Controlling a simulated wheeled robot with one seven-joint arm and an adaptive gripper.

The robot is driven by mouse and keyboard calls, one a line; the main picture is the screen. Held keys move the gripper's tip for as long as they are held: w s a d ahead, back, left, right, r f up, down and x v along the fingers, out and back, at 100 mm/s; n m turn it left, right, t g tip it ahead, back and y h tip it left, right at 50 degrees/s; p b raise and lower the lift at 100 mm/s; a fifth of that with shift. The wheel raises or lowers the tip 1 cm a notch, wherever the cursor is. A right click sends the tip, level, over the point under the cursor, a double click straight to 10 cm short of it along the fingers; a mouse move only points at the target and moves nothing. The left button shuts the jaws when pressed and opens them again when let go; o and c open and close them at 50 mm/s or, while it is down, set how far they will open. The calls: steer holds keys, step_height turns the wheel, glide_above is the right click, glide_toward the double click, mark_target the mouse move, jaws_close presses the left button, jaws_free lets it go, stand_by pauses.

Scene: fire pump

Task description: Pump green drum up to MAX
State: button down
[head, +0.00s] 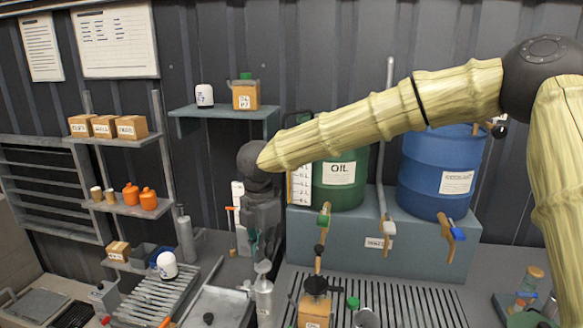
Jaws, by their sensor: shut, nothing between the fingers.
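The green drum (342,185), labelled OIL, stands on a grey-blue stand at centre right, with my arm crossing in front of its top. A white scale strip (300,186) with marks is at its left side; its level and any MAX mark are too small to read. A tap with a green handle (324,217) is below the drum. My gripper (262,248) hangs down to the left of the drum and stand, shut and empty, apart from the drum. Its fingertips are small and dark above a grey bottle. I cannot tell which part is the drum's pump handle.
A blue drum (440,170) stands right of the green one, with a blue-handled tap (458,233). A grey upright pipe (390,110) rises between them. A tan container with a black top (314,300) and a grey bottle (263,298) stand in front. Shelves (130,206) are at left.

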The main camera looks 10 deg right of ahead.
mark_target(263, 264)
steer(key=shift+f+b, duration=0.85)
steer(key=shift+f, duration=2.75)
steer(key=shift+r, duration=0.1)
steer(key=shift+r+p, duration=2.9)
steer(key=shift+r, duration=0.55)
steer(key=shift+f, duration=0.1)
